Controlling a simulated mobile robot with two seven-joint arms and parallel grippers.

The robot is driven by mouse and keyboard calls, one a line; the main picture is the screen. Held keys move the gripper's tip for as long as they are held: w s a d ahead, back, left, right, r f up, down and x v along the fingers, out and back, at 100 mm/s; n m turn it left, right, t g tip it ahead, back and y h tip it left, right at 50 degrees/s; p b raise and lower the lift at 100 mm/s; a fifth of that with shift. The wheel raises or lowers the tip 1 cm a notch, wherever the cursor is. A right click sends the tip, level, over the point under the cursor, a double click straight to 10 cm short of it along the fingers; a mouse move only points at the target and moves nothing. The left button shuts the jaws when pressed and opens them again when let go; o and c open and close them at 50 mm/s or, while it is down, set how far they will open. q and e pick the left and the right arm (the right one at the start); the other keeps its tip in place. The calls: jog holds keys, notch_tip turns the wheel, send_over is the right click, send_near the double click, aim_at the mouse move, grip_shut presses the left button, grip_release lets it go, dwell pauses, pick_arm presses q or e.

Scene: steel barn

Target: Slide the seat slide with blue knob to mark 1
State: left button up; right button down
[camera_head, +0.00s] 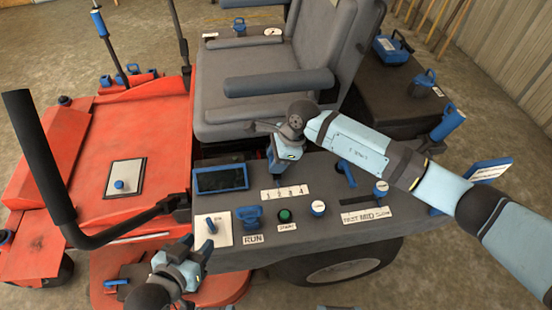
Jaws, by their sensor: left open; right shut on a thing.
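A white strip with the marks 1 2 3 4 (285,193) lies on the dark grey console of the mower. My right gripper (276,172) points down onto the console just behind the strip, near its left half, marks 1 and 2. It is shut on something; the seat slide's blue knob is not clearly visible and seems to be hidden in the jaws. I cannot tell exactly which mark it is at. My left gripper (190,250) is open and empty at the console's front left edge, apart from the strip.
A blue-framed screen (220,179), a blue RUN knob (249,217), a green START button (285,215) and a blue lever (345,172) crowd the console. The grey seat (280,75) and its armrest stand behind my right gripper. A black bar (40,155) rises at left.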

aim_at(264, 178)
pick_arm(q)
jog(key=shift+d+f+b, duration=0.1)
jog(key=shift+f+b, duration=0.2)
jog(key=shift+b, duration=0.2)
pick_arm(e)
jog(key=a, duration=0.3)
jog(key=shift+s, duration=0.25)
pick_arm(q)
jog(key=shift+r, duration=0.1)
pick_arm(e)
jog(key=shift+a, duration=0.25)
pick_arm(q)
jog(key=shift+r, duration=0.35)
pick_arm(e)
jog(key=shift+s, duration=0.1)
jog(key=c, duration=1)
grip_release()
pick_arm(q)
jog(key=shift+f, duration=0.1)
pick_arm(e)
jog(key=o, duration=0.3)
jog(key=shift+a, duration=0.1)
jog(key=shift+o, duration=0.2)
pick_arm(q)
jog(key=shift+f, duration=0.1)
